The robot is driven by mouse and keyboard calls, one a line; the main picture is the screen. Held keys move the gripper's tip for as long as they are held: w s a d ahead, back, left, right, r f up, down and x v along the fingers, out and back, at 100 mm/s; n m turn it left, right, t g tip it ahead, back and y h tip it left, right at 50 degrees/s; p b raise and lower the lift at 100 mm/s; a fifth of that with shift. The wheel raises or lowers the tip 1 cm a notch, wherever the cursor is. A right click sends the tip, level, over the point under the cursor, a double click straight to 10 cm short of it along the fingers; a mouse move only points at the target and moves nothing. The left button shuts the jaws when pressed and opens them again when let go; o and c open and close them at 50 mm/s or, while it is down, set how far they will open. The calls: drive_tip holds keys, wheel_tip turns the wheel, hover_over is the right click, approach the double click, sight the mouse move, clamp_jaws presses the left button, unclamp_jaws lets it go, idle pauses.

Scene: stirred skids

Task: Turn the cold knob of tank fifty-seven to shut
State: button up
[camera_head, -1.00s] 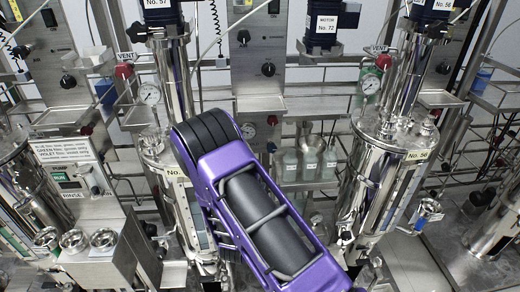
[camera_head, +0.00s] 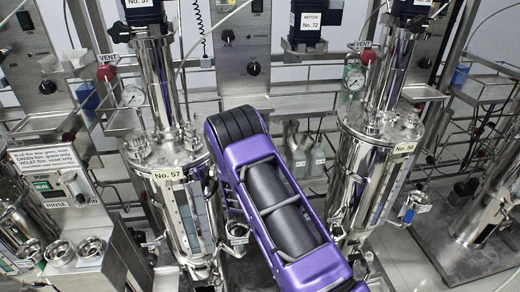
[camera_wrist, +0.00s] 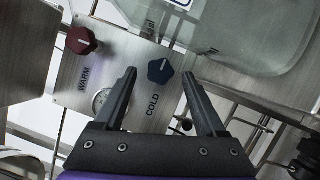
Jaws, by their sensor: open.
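In the wrist view the cold knob (camera_wrist: 160,71) is a dark blue knob on a steel panel, with the word COLD printed below it. My gripper (camera_wrist: 159,79) is open and empty. Its two black fingertips appear on either side of the cold knob in the picture; I cannot tell how far off the knob is. In the head view tank fifty-seven (camera_head: 166,178) is a tall steel vessel left of my purple arm, labelled No. 57. My gripper and the cold knob are hidden in that view.
Steel rails and pipes surround both.

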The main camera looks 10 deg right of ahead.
drive_tip(key=shift+x, duration=1.95)
clamp_jaws()
